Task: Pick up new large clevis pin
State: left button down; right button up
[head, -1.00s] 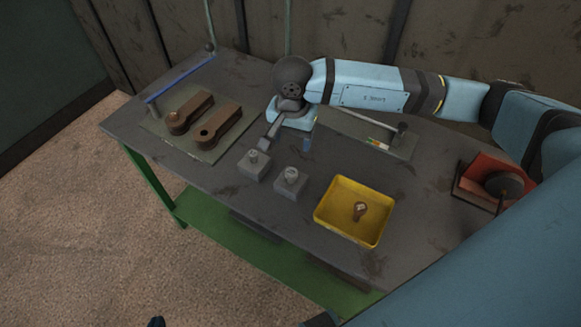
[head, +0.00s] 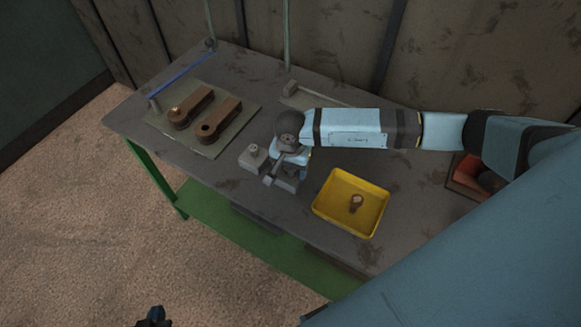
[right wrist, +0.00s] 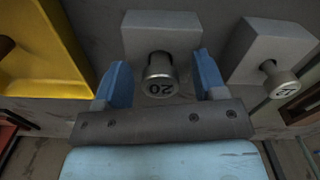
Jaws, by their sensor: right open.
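The large clevis pin (right wrist: 159,76), its head marked 20, stands in a grey block (right wrist: 160,32) in the right wrist view. My right gripper (right wrist: 161,68) is open, with one blue finger on each side of the pin head and a gap visible on both sides. In the head view the right gripper (head: 280,176) is over the right-hand grey block (head: 288,184) and hides its pin. A smaller pin (right wrist: 280,82) marked 12 stands in the neighbouring block (head: 252,161). My left gripper (head: 153,318) shows only partly at the bottom edge.
A yellow tray (head: 318,207) holding a small brown part (head: 356,203) stands right of the blocks. Two brown clevis-like parts (head: 217,121) lie on a mat at the left, near a blue bar (head: 185,73). A red bin (head: 468,172) is partly hidden by my right arm.

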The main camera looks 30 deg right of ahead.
jog(key=shift+f, duration=0.15)
jog(key=shift+c, duration=0.2)
jog(key=c, duration=1.1)
